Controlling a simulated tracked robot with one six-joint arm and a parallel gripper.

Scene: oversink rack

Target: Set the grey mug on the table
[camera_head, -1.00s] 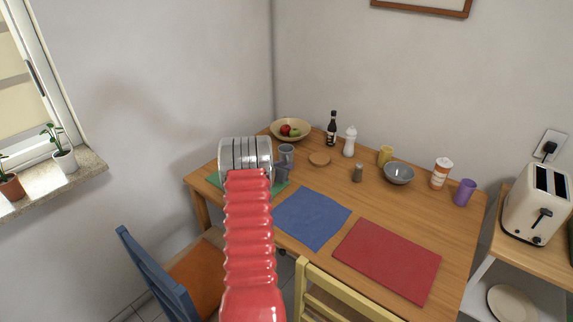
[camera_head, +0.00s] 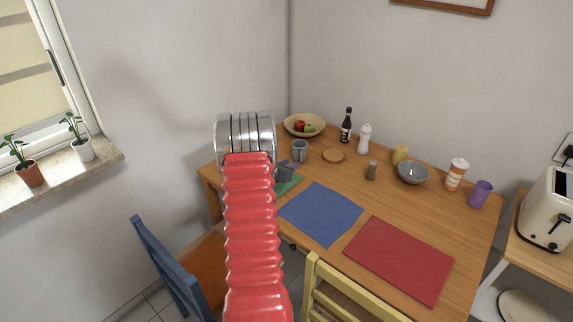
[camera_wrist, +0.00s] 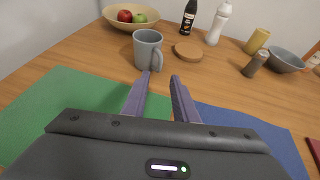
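The grey mug (camera_wrist: 148,50) stands upright on the wooden table (camera_wrist: 205,80), just beyond the green placemat, with its handle toward the right. It also shows in the head view (camera_head: 300,151). My gripper (camera_wrist: 161,77) is open and empty, its two fingers apart over the edge of the green mat. The mug lies ahead of the fingertips, apart from them and mostly in front of the left finger. In the head view, my red arm hides part of the green mat.
A fruit bowl (camera_head: 304,125), a round cork coaster (camera_wrist: 188,51), a dark bottle (camera_wrist: 189,17), a white shaker (camera_wrist: 218,24) and a grey bowl (camera_head: 412,173) stand around the mug. Blue (camera_head: 321,213) and red (camera_head: 398,259) placemats lie nearer. Chairs line the front edge.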

